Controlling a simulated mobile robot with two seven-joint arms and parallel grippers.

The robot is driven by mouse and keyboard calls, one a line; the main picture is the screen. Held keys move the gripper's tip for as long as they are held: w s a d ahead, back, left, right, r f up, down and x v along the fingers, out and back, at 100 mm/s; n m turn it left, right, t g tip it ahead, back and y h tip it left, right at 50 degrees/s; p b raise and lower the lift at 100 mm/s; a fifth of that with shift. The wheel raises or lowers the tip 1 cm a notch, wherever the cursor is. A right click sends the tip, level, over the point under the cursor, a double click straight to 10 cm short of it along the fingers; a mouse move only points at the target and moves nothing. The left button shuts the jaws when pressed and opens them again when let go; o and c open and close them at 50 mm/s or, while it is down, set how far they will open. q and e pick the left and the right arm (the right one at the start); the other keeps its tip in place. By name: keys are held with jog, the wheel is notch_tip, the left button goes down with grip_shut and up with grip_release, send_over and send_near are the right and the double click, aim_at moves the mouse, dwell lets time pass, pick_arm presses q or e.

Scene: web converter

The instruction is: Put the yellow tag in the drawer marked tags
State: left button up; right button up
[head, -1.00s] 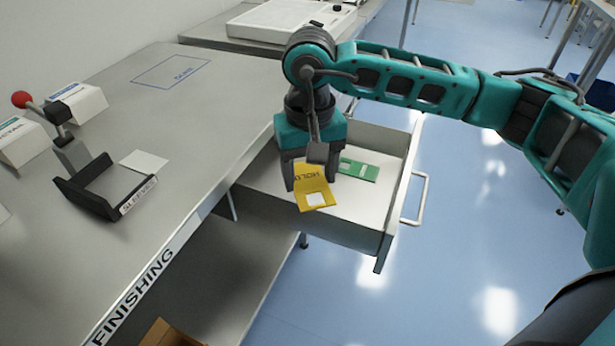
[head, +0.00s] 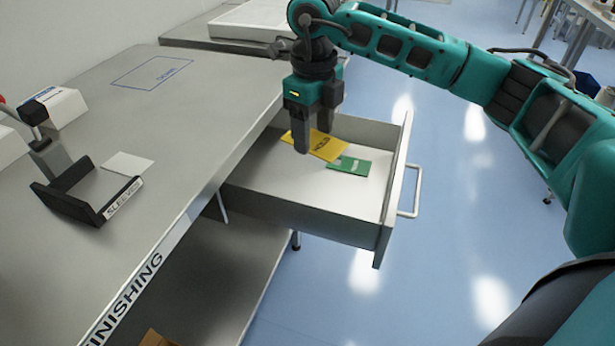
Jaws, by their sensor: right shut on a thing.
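The yellow tag (head: 327,149), with dark lettering, is in the jaws of my right gripper (head: 315,144). The gripper points down into the open drawer (head: 300,217), toward its back part. The tag lies nearly flat, low over the drawer floor, and overlaps the green tag (head: 350,166) in the picture. I cannot tell whether it touches the floor or the green tag. The drawer is pulled out from the bench, and no marking on it shows from here. My left gripper is not in view.
The bench top (head: 190,110) marked FINISHING is on the left. It carries a black sleeve fixture (head: 75,195), a white card (head: 127,163) and a white box (head: 55,105). The drawer handle (head: 413,192) sticks out right. The drawer's near half is clear.

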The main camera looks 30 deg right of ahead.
jog(key=m, duration=0.2)
jog(key=d+m, duration=0.1)
jog(key=m, duration=0.2)
jog(key=w+d+m, duration=0.1)
jog(key=m, duration=0.1)
jog(key=shift+r+m+b, duration=0.2)
jog(key=shift+m+b, duration=0.1)
jog(key=shift+m, duration=0.1)
jog(key=m, duration=0.4)
jog(key=m+b, duration=0.2)
jog(key=m, duration=0.1)
send_over(322, 201)
notch_tip(322, 201, down, 14)
jog(key=shift+r, duration=0.1)
notch_tip(322, 201, down, 5)
jog(key=shift+f+b, duration=0.15)
jog(key=shift+b, duration=0.4)
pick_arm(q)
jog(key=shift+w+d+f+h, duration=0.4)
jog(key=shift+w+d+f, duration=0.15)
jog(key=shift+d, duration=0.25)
pick_arm(e)
jog(key=shift+f, duration=0.2)
jog(key=shift+f, duration=0.1)
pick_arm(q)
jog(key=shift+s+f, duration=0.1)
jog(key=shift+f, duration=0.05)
pick_arm(e)
jog(key=o, duration=1)
